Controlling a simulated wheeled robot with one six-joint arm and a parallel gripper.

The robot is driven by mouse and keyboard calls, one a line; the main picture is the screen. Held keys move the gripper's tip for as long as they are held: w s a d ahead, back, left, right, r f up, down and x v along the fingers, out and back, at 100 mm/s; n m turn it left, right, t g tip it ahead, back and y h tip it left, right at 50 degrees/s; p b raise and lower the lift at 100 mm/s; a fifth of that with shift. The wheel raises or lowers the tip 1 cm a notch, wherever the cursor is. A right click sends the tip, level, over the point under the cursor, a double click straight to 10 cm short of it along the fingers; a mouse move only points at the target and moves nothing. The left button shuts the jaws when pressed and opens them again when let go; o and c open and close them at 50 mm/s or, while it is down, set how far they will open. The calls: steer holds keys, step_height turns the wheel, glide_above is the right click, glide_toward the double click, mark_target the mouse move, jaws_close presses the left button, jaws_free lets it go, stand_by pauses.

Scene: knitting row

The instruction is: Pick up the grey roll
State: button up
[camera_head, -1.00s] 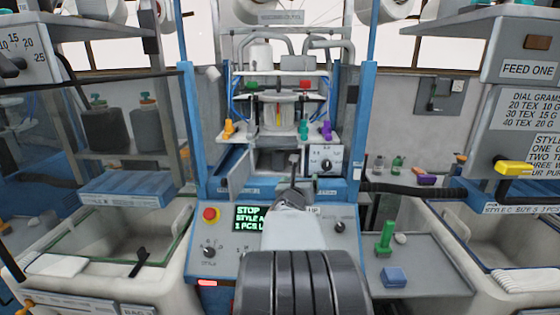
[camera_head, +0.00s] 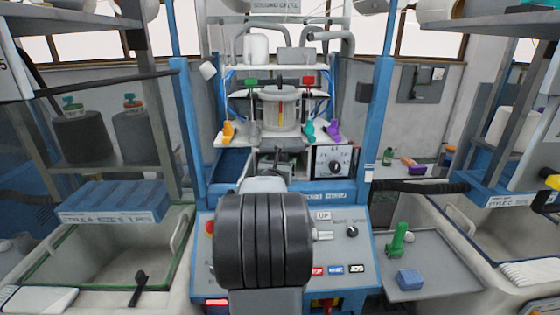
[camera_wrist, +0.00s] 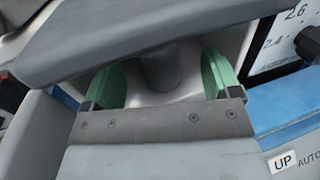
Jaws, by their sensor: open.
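A dark grey rounded form (camera_wrist: 162,66), which appears to be the grey roll, shows between the green finger pads of my gripper (camera_wrist: 164,84) in the wrist view. A dark grey slab crosses above and hides its upper part. I cannot tell whether the pads touch it. My gripper is open. In the head view my gripper (camera_head: 279,164) reaches into the dark opening of the knitting machine (camera_head: 343,196), below its ring head. My own arm covers much of that spot, and the roll is not clearly seen there.
A white dial box (camera_head: 333,161) stands close right of my gripper. Blue posts (camera_head: 380,110) flank the opening. Coloured pegs sit on the white shelf above. A green tool (camera_head: 398,238) and a blue block (camera_head: 410,279) lie on the grey side tray (camera_head: 440,275).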

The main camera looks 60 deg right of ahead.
mark_target(281, 155)
steer(key=shift+w+d+r+p, duration=0.15)
steer(key=shift+d+r+p, duration=0.05)
steer(key=shift+d+p, duration=0.2)
steer(key=p+x, duration=0.2)
steer(key=x, duration=0.1)
steer(key=shift+w+r, duration=0.15)
steer(key=shift+w, duration=0.15)
steer(key=shift+w+d, duration=0.25)
steer(key=shift+d, duration=0.4)
steer(key=shift+c, duration=0.5)
steer(key=c, duration=0.9)
